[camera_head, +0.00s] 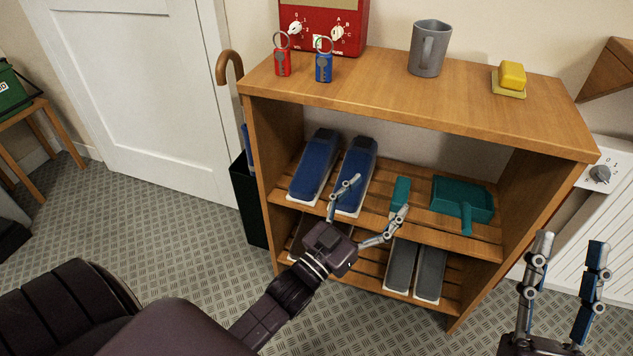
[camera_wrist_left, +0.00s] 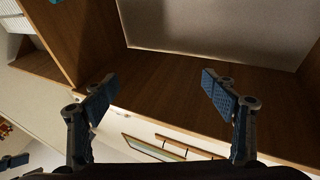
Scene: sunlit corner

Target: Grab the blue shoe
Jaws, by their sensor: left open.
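A pair of blue shoes stands side by side on the shelf's upper slatted board: the left shoe (camera_head: 315,168) and the right shoe (camera_head: 357,165), with pale soles. My left gripper (camera_head: 378,196) is open in front of this board. One of its fingers covers part of the right shoe in the head view; whether they touch I cannot tell. In the left wrist view this gripper (camera_wrist_left: 160,86) has its fingers wide apart with nothing between them, and no shoe shows there. My right gripper (camera_head: 571,242) is open and empty, right of the shelf.
On the same board lie a teal brush (camera_head: 400,191) and a teal dustpan (camera_head: 463,197). Grey shoes (camera_head: 431,272) stand on the lower board. The wooden top (camera_head: 455,95) and side panels (camera_head: 540,205) enclose the boards. A dark bin (camera_head: 247,205) stands left.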

